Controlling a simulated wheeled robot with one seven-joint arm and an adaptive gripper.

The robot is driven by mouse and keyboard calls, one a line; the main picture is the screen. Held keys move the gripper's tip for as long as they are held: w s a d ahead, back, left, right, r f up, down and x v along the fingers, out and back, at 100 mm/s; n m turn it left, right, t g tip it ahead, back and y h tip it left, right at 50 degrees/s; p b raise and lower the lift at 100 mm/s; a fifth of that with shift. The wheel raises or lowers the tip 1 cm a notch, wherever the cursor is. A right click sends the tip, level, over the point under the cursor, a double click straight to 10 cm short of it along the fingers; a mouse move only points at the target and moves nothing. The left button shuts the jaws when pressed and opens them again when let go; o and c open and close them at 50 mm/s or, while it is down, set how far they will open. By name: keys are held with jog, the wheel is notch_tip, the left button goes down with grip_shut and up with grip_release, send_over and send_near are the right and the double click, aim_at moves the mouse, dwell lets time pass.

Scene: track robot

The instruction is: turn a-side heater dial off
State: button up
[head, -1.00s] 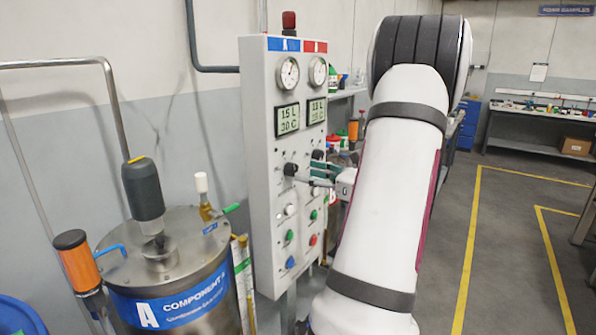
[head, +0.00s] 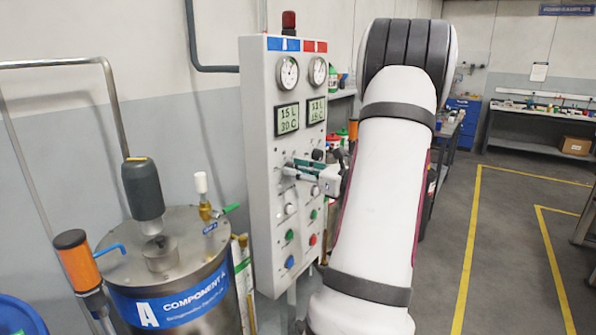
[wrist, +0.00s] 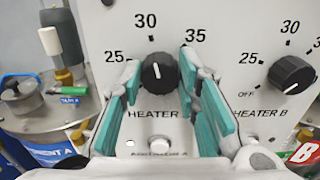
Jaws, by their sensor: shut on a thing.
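The black heater A dial (wrist: 160,72) sits on the white panel in the wrist view, above the word HEATER. Marks 25, 30 and 35 show around it. Its white pointer line looks roughly upright, near the 30 side. My gripper (wrist: 159,80) has its teal-padded fingers on either side of this dial and is shut on it. In the head view my gripper (head: 300,168) is at the panel face and covers the dial. The OFF mark of heater A is hidden.
The heater B dial (wrist: 292,75) is close on the right, with its own OFF mark. A white button (wrist: 160,143) is below heater A. The panel (head: 262,200) also carries gauges and coloured buttons. The component A tank (head: 165,265) stands left of it. The floor at right is clear.

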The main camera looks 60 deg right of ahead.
jog(key=shift+f+b, duration=0.1)
jog(key=shift+b, duration=0.2)
jog(key=n+b, duration=0.8)
jog(key=b, duration=0.2)
jog(key=n+b, duration=0.8)
jog(key=b, duration=0.2)
jog(key=n+b, duration=0.7)
jog(key=b, duration=0.3)
jog(key=shift+a+f+n+b, duration=0.2)
jog(key=shift+f+n+b, duration=0.1)
jog(key=shift+n+b, duration=0.1)
jog(key=o, duration=1.2)
jog(key=shift+c, duration=0.2)
jog(key=shift+r, duration=0.1)
